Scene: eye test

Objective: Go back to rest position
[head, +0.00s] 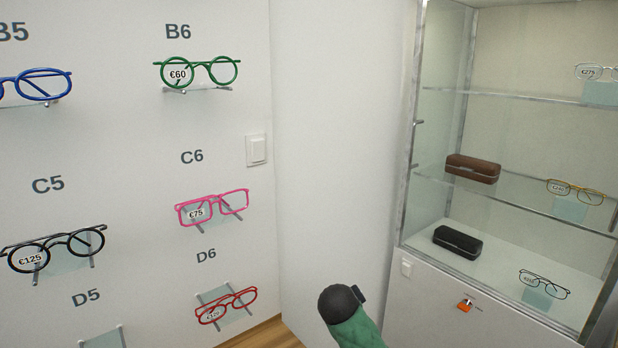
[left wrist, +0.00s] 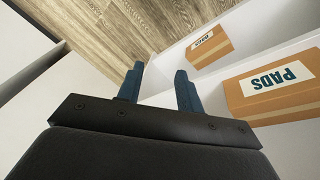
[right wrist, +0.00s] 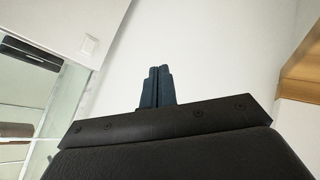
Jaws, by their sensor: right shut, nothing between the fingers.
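My left gripper (left wrist: 159,72) shows in the left wrist view with its two blue fingers apart. Nothing is between them. Boxes marked PADS lie beyond it to the right, apart from the fingers. My right gripper (right wrist: 159,70) shows in the right wrist view with its fingers together and nothing held. A plain white surface fills the view behind its fingertips. Neither gripper shows in the head view.
A white wall (head: 130,150) with several glasses on small holders is at left. A glass cabinet (head: 440,92) with glasses and two cases stands at right. One PADS box (left wrist: 236,98) is nearer than the other (left wrist: 212,46). Wood floor (left wrist: 120,25) shows.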

